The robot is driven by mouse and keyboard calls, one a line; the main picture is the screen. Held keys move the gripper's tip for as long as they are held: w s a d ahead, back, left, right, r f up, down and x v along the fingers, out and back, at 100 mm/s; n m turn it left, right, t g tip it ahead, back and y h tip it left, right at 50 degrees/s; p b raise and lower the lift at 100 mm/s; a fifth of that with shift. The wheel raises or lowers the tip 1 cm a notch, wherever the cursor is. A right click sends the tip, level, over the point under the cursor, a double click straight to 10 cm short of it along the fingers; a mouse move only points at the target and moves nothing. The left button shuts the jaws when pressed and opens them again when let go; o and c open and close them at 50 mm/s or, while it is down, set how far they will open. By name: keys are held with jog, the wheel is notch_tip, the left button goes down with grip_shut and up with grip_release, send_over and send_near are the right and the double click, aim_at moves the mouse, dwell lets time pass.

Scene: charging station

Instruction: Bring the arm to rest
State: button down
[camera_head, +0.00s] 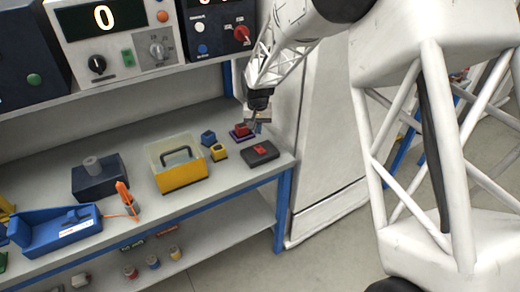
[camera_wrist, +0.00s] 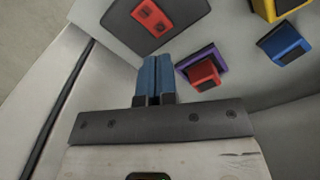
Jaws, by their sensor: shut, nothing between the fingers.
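My gripper (camera_head: 255,122) is over the right end of the workbench, next to a small red block on a purple base (camera_head: 242,131). In the wrist view my gripper (camera_wrist: 156,62) shows two blue fingers pressed together with nothing between them. The red block (camera_wrist: 204,74) and its purple base lie just right of the fingertips in that view, apart from them as far as I can tell. A dark grey pad with a red piece (camera_head: 260,152) lies in front of my gripper; it also shows above the fingertips in the wrist view (camera_wrist: 133,27).
A blue block (camera_head: 208,138), a yellow block (camera_head: 219,153) and a yellow box with a clear top (camera_head: 180,172) stand left of my gripper. Instrument boxes (camera_head: 118,32) fill the shelf above. A white cabinet (camera_head: 325,130) stands right of the bench (camera_head: 225,183).

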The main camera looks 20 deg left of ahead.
jog(key=shift+d+r, duration=0.1)
jog(key=s+d+r+m, duration=0.1)
jog(key=s+d+r, duration=0.45)
jog(key=d, duration=0.25)
jog(key=s+d+r+t, duration=0.1)
jog(key=s+d+r, duration=0.3)
jog(key=d+r, duration=0.35)
jog(key=s+d+r+m, duration=0.1)
jog(key=s+d+r, duration=0.4)
jog(key=d, duration=0.4)
jog(key=s+d, duration=0.5)
jog(key=s, duration=0.4)
jog(key=s+d+r+t, duration=0.1)
jog(key=s+d, duration=0.4)
jog(key=s, duration=0.4)
jog(key=s+d+r+m, duration=0.1)
jog(key=s+d, duration=0.4)
jog(key=s, duration=0.4)
jog(key=shift+d+r+t, duration=0.2)
jog(key=shift+d+t, duration=0.1)
